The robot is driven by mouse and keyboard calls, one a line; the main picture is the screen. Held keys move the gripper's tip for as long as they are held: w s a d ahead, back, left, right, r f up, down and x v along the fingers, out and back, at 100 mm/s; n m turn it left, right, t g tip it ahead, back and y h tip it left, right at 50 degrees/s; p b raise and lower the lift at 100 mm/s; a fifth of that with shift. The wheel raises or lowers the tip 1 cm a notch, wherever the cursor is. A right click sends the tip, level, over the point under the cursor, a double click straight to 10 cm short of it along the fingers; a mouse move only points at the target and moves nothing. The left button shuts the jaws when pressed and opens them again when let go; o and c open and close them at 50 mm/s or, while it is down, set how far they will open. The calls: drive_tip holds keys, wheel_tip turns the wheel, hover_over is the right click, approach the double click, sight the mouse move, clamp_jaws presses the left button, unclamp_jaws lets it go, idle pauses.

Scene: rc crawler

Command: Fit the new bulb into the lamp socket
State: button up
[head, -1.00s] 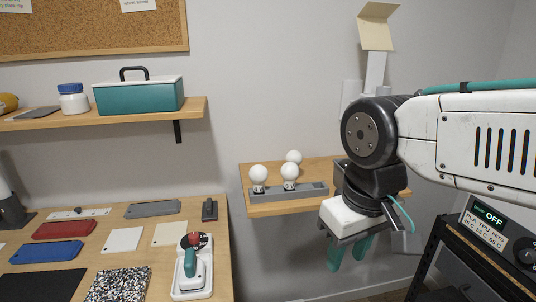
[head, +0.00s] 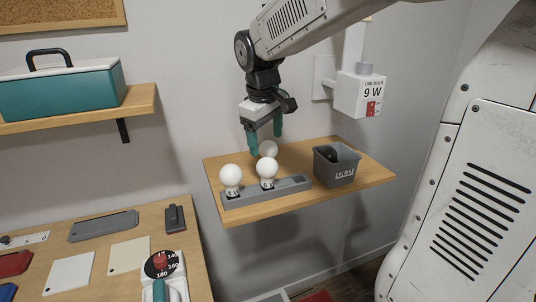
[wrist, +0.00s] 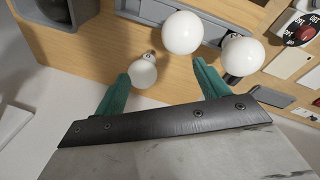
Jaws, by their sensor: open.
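Two round white bulbs, the left bulb (head: 231,176) and the right bulb (head: 267,168), stand in a grey rack (head: 296,187) on the small wooden shelf. A third white bulb (head: 268,148) is behind the rack, partly hidden. My gripper (head: 265,142) is over the shelf, pointing down, with teal fingers apart and empty. In the wrist view the third bulb (wrist: 143,73) shows near the left finger, in the gap between the fingertips (wrist: 160,80), its metal base visible.
A grey bin (head: 336,168) stands on the shelf (head: 374,173) right of the rack. A workbench with plates and a red-knobbed dial device (head: 160,264) is at lower left. An upper shelf with a teal toolbox (head: 65,92) is at left.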

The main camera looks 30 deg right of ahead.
sight(266, 143)
drive_tip(key=shift+n+g, duration=0.3)
drive_tip(key=shift+n, duration=0.1)
drive_tip(key=w, duration=0.1)
drive_tip(key=w+d+f, duration=0.1)
drive_tip(key=w, duration=0.1)
drive_tip(key=w+d+f, duration=0.1)
drive_tip(key=shift+w+d, duration=0.15)
drive_tip(key=shift+w+d+f, duration=0.1)
drive_tip(key=shift+f, duration=0.15)
drive_tip(key=f, duration=0.2)
drive_tip(key=d+f, duration=0.1)
drive_tip(key=f, duration=0.1)
drive_tip(key=d+f, duration=0.1)
drive_tip(key=f, duration=0.2)
drive_tip(key=shift+w, duration=0.3)
drive_tip(key=c, duration=1.1)
